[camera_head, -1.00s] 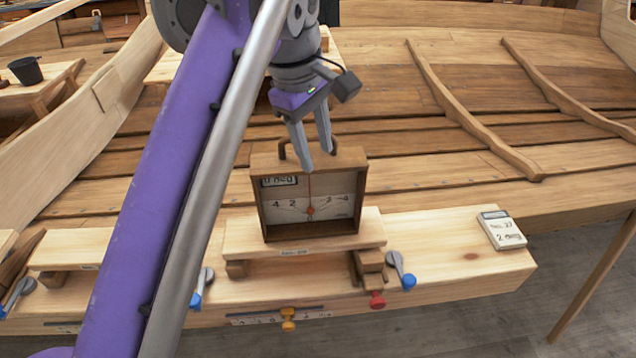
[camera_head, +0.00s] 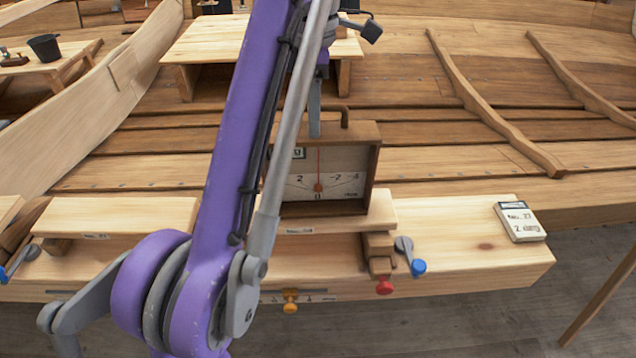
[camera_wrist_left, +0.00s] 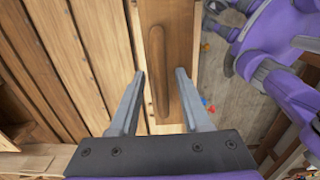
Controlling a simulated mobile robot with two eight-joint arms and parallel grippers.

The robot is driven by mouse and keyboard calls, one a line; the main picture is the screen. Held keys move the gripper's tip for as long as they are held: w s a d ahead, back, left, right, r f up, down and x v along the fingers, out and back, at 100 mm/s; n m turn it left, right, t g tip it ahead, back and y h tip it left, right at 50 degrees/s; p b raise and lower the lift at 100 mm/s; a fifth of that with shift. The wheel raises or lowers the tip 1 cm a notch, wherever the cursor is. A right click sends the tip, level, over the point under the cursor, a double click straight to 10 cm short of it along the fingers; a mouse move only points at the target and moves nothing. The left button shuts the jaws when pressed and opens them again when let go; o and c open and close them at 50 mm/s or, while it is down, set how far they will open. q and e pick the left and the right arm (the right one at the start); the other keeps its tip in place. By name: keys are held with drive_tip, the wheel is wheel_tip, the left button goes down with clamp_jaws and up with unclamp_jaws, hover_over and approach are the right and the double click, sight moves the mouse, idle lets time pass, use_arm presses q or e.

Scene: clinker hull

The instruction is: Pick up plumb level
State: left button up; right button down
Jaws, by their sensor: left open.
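The plumb level (camera_head: 330,183) is a wooden box with a white scale face and a red needle, standing upright on a small raised board in the head view. A brown handle arches over its top, and my left arm hides its left part. My left gripper (camera_head: 314,128) points down at the top of the level, mostly hidden behind my arm. In the left wrist view, the open fingers of my left gripper (camera_wrist_left: 158,82) are on either side of the handle (camera_wrist_left: 158,70), with gaps showing. My right gripper is not in view.
A beam with blue, red and yellow knobs (camera_head: 384,286) runs along the front. A white pad (camera_head: 520,221) lies at its right end. A low wooden stand (camera_head: 205,42) is behind. Curved ribs (camera_head: 490,105) cross the planking on the right.

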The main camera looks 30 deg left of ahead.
use_arm(q)
drive_tip(key=b, duration=0.2)
hover_over(318, 164)
drive_tip(key=a, duration=0.1)
wheel_tip(318, 164, down, 5)
drive_tip(key=shift+f, duration=0.5)
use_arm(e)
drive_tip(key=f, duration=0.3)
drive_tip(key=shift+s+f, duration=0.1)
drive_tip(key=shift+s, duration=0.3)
use_arm(q)
drive_tip(key=shift+c, duration=0.3)
clamp_jaws()
